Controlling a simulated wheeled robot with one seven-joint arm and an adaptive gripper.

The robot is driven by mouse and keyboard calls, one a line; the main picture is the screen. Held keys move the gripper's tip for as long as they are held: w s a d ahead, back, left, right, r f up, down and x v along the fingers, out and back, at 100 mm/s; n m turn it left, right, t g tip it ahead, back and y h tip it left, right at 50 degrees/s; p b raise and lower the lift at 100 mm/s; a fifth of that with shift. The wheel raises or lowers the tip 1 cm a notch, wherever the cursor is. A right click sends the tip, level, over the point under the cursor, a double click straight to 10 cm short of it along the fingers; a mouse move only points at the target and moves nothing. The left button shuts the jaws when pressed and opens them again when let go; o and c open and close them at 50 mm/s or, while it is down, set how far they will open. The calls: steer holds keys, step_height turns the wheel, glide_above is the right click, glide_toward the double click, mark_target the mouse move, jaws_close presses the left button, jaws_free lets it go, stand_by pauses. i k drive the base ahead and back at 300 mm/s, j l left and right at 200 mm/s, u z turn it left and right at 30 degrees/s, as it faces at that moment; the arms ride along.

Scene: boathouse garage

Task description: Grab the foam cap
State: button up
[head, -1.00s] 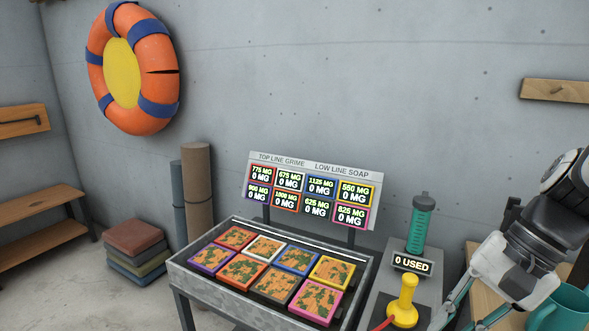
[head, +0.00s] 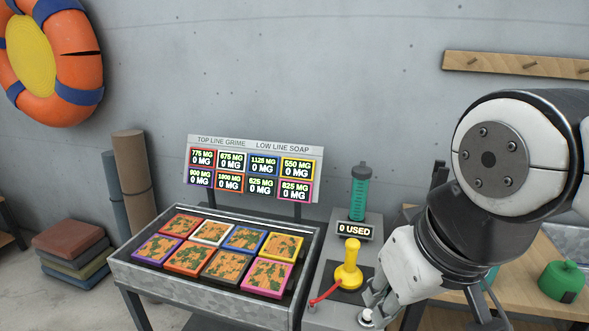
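I cannot tell for sure which thing is the foam cap. A small white round piece (head: 366,317) shows at the front of the grey stand, right by my gripper's fingers; whether they touch it is unclear. A yellow knob-topped piece (head: 348,268) with a red hose stands upright on the same stand, just left of my gripper. A teal cylinder with a dark top (head: 360,192) stands behind it. My gripper (head: 372,303) points down at the stand's right front. My wrist and the picture's lower edge partly hide the fingers, and their opening is unclear.
A metal tray (head: 200,291) of grimy coloured tiles stands left of the grey stand (head: 325,268), with a sign (head: 253,143) behind. A "0 USED" display (head: 354,229) sits on the stand. A wooden table (head: 530,265) at right holds a green container (head: 562,281).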

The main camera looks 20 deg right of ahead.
mark_target(562, 282)
steer(key=z, duration=1.65)
steer(key=i+z, duration=0.4)
steer(key=z, duration=0.15)
